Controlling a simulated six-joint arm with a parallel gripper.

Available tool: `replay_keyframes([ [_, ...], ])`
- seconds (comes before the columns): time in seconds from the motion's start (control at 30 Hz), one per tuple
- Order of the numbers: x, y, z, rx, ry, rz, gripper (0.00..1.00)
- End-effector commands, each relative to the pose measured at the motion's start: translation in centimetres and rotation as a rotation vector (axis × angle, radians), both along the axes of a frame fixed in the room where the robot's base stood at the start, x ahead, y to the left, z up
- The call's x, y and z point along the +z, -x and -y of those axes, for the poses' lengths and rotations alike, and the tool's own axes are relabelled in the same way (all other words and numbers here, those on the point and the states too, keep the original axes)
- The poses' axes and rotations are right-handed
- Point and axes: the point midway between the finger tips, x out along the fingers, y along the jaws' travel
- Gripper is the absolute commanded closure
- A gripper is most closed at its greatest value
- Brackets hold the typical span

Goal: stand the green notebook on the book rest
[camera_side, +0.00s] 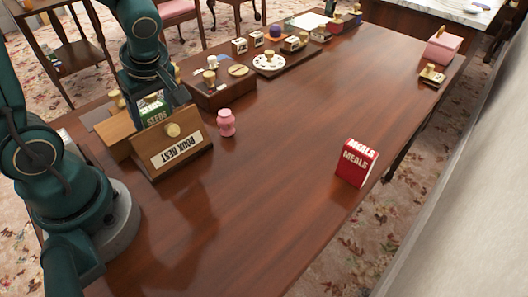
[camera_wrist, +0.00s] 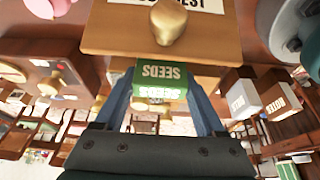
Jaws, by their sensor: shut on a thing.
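The green notebook (camera_side: 153,113), marked SEEDS, is upright between the fingers of my gripper (camera_side: 150,100). In the wrist view, the notebook (camera_wrist: 161,82) sits between both blue fingers of the gripper (camera_wrist: 160,88). The wooden book rest (camera_side: 196,150) has a labelled front board with a brass knob. The notebook is just behind that board, and its lower part is hidden in the side view. I cannot tell whether its bottom touches the rest. The book rest (camera_wrist: 110,32) fills the top of the wrist view.
A pink jar (camera_side: 226,123) stands right of the book rest. A red MEALS notebook (camera_side: 355,165) stands near the table's right edge. A wooden box (camera_side: 208,93) and a tray with small things (camera_side: 287,63) lie farther back. The table's middle (camera_side: 300,120) is clear.

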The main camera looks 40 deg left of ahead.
Motion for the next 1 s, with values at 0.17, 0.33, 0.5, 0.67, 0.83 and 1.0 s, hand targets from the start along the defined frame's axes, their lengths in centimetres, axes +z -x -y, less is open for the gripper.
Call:
replay_keyframes([
  [0.17, -0.23, 0.02, 0.02, -0.001, 0.001, 0.0, 0.85],
  [0.33, -0.21, 0.01, 0.02, -0.001, 0.001, 0.0, 0.85],
  [0.5, -0.25, 0.01, 0.02, -0.001, 0.0, 0.0, 0.85],
  [0.67, -0.42, 0.0, 0.02, -0.001, 0.0, 0.0, 0.85],
  [0.83, -0.66, 0.0, 0.0, -0.001, 0.0, 0.0, 0.85],
  [1.0, -0.91, 0.01, 0.0, -0.001, -0.001, -0.001, 0.85],
])
